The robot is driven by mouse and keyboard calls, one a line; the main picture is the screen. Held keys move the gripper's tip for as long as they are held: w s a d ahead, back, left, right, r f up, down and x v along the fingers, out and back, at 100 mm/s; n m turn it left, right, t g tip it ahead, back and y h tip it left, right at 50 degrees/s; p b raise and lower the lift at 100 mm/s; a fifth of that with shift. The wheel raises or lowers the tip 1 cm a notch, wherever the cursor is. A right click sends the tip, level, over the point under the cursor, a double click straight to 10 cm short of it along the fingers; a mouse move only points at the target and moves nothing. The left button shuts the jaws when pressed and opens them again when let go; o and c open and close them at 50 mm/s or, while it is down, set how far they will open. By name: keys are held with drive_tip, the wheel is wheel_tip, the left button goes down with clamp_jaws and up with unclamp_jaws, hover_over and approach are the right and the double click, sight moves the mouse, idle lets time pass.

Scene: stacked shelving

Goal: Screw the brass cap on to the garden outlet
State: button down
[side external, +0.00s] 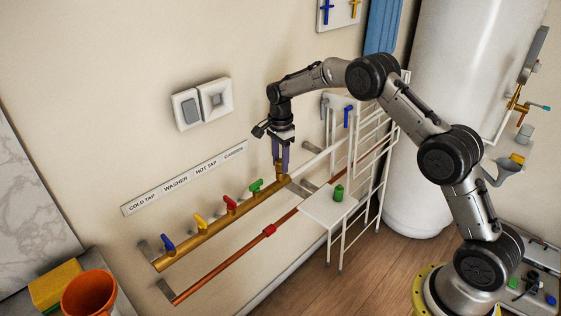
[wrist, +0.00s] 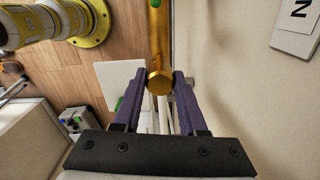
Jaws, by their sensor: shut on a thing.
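The brass pipe (side external: 200,243) runs along the wall with blue, yellow, red and green valve handles under a label strip. The green handle (side external: 255,186) sits nearest the GARDEN label, by the pipe's right end. My gripper (side external: 281,164) points down over that end, its purple fingers shut on the brass cap (side external: 282,172). In the wrist view the cap (wrist: 158,83) is a round brass disc between the fingertips (wrist: 164,76), with the pipe (wrist: 159,40) in line beyond it. The outlet's mouth is hidden, and I cannot tell whether the cap touches it.
A copper pipe (side external: 235,254) runs below the brass one. A white wire rack (side external: 362,160) and a small white shelf (side external: 318,208) with a green object (side external: 338,193) stand just right of my gripper. A white tank (side external: 440,90) stands behind. Wooden floor is open below.

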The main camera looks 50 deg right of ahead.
drive_tip(key=shift+m, duration=0.4)
drive_tip(key=m, duration=0.5)
drive_tip(key=shift+m, duration=0.4)
drive_tip(key=m, duration=0.5)
drive_tip(key=c, duration=0.7)
unclamp_jaws()
